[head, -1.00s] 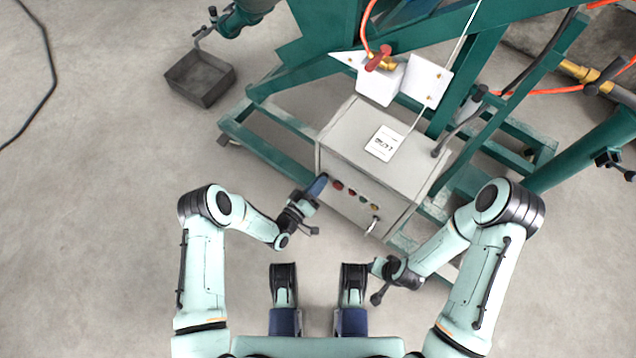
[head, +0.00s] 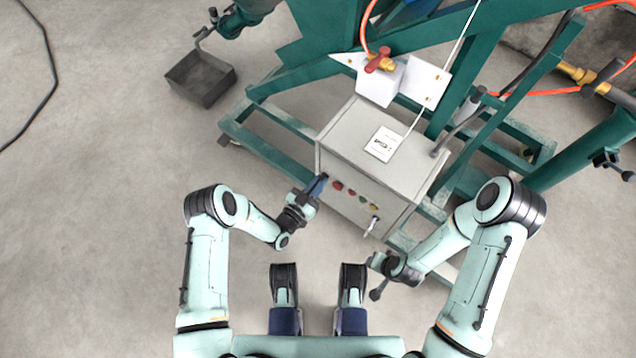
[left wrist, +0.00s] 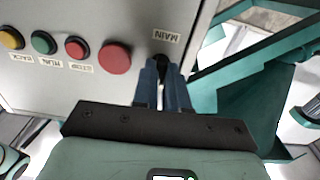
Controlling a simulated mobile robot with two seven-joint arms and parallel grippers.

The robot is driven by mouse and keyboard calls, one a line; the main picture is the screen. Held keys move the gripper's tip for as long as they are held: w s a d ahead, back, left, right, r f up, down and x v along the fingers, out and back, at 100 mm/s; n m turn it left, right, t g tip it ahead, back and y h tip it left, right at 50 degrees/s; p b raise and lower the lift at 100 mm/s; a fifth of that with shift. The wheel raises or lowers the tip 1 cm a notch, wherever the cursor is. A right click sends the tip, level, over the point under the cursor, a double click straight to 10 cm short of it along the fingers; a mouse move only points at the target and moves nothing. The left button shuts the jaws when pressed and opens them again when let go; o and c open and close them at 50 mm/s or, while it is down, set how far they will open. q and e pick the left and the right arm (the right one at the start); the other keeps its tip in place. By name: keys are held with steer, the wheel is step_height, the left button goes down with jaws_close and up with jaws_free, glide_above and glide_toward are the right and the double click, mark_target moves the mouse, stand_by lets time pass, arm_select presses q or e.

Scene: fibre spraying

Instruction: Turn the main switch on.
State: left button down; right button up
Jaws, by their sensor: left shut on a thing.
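The main switch (left wrist: 162,63) is a small black knob under the MAIN label on the grey control box (head: 345,152). My left gripper (left wrist: 164,72) is shut on the knob, its two blue fingers on either side of it. The fingers hide part of the knob, so its exact angle is unclear. In the head view my left gripper (head: 320,184) is at the left end of the box's front panel. My right gripper (head: 376,261) is below the right part of the box, apart from it; its jaws are too small to read.
A large red button (left wrist: 115,58) is beside the switch, followed by smaller red, green and yellow buttons. A silver key or handle (head: 372,225) sticks out of the panel's right part. Green frame beams surround the box.

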steer(key=shift+w+r, duration=0.1)
stand_by(0.3)
arm_select(q)
steer(key=c, duration=1.2)
jaws_free()
steer(key=shift+o, duration=0.2)
steer(key=p+v, duration=0.2)
steer(key=v, duration=1.1)
steer(key=shift+s+a+p, duration=0.2)
steer(key=shift+s+p, duration=0.05)
steer(key=shift+p, duration=0.15)
arm_select(e)
steer(key=shift+y, duration=0.3)
steer(key=r, duration=0.1)
steer(key=a+r, duration=0.1)
steer(key=r, duration=0.2)
steer(key=shift+s+a, duration=0.3)
steer(key=shift+a, duration=0.1)
arm_select(q)
steer(key=shift+w, duration=0.1)
arm_select(e)
steer(key=shift+f, duration=0.1)
